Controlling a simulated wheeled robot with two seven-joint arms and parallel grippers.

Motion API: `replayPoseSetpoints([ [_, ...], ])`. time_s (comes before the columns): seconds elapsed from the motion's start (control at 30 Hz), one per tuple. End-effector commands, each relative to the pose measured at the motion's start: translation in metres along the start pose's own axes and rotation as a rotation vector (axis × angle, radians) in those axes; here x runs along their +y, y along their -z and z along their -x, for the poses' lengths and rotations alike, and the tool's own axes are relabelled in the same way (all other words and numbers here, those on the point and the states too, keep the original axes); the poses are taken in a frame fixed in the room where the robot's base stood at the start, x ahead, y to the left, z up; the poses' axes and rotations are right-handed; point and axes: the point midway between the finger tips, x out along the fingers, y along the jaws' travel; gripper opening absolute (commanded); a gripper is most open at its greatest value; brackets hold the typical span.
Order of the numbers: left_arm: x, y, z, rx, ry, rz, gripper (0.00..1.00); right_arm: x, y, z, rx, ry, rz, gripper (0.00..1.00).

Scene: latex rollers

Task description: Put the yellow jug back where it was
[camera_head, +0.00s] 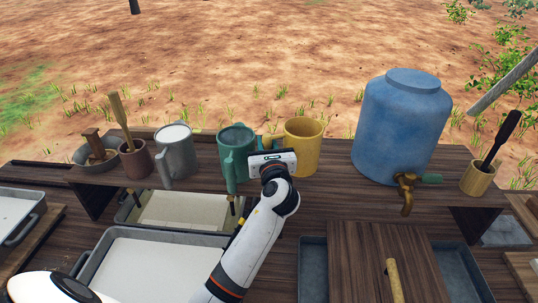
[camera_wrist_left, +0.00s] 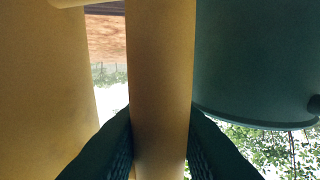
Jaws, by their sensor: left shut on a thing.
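The yellow jug (camera_head: 306,144) is upright at the raised wooden shelf, right of the green jug (camera_head: 236,147). I cannot tell if its base touches the shelf. My left gripper (camera_head: 271,158) is in front of the jugs. In the left wrist view its two dark fingers (camera_wrist_left: 160,150) are shut on the yellow jug's upright handle (camera_wrist_left: 160,80). The yellow jug's body fills the left of that view, and the green jug (camera_wrist_left: 250,60) is close on the right. The fingertips are hidden in the head view. My right gripper is not in view.
A grey jug (camera_head: 176,152) and a wooden cup (camera_head: 136,160) stand further left on the shelf. A blue water barrel (camera_head: 401,125) with a brass tap (camera_head: 407,187) stands to the right. A cream-filled tray (camera_head: 183,208) lies below the shelf. Bare shelf separates the yellow jug and barrel.

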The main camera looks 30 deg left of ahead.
Motion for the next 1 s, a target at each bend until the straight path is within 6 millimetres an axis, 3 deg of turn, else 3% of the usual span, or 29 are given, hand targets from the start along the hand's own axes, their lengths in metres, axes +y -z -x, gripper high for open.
replayPoseSetpoints([
  [0.2,0.000,-0.031,0.001,-0.002,-0.001,-0.002,0.00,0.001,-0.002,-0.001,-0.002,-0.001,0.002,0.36],
  [0.6,0.000,-0.037,0.000,0.000,-0.001,-0.001,0.00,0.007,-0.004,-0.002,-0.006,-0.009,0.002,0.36],
  [0.63,0.000,-0.037,0.000,-0.001,-0.001,-0.001,0.25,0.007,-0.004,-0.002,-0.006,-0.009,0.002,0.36],
  [0.67,0.000,-0.037,0.000,-0.001,-0.001,-0.001,0.30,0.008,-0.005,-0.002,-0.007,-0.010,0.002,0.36],
  [1.0,0.000,-0.034,0.000,0.000,-0.001,-0.001,0.32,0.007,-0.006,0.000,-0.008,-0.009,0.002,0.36],
])
